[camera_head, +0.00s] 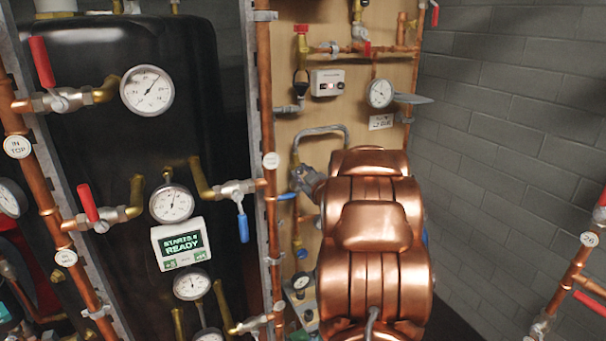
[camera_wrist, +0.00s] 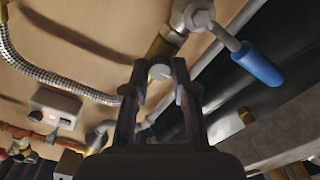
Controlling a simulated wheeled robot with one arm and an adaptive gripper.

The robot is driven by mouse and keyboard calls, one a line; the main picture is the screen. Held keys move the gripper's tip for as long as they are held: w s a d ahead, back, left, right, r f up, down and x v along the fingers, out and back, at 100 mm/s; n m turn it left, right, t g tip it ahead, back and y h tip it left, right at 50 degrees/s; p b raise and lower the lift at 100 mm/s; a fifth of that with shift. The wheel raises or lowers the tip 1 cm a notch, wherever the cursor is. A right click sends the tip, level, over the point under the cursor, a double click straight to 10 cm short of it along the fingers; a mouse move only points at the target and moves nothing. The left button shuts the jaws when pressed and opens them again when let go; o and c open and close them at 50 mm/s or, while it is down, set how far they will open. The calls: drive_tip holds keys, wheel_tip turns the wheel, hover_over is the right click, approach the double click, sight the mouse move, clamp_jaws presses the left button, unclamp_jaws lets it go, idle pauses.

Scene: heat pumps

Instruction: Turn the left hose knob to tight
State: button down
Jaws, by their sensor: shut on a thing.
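The knob sits between the fingertips, beside a brass fitting (camera_wrist: 163,45). Most of the knob is hidden by the fingers, and its turn position cannot be read. A braided hose (camera_wrist: 62,79) curves along the wooden board at the left; it also shows in the head view as a grey loop (camera_head: 320,130).
A valve with a blue lever (camera_wrist: 258,65) is close to the right of my fingers. A small white control box (camera_head: 327,83) and a gauge (camera_head: 380,93) are on the board above. A black tank (camera_head: 110,60) with pipes and red levers stands left. A grey brick wall is right.

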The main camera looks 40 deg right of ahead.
drive_tip(key=shift+f, duration=0.1)
drive_tip(key=c, duration=0.9)
unclamp_jaws()
drive_tip(key=shift+c, duration=0.2)
drive_tip(key=v, duration=1.2)
drive_tip(key=shift+w+a, duration=0.1)
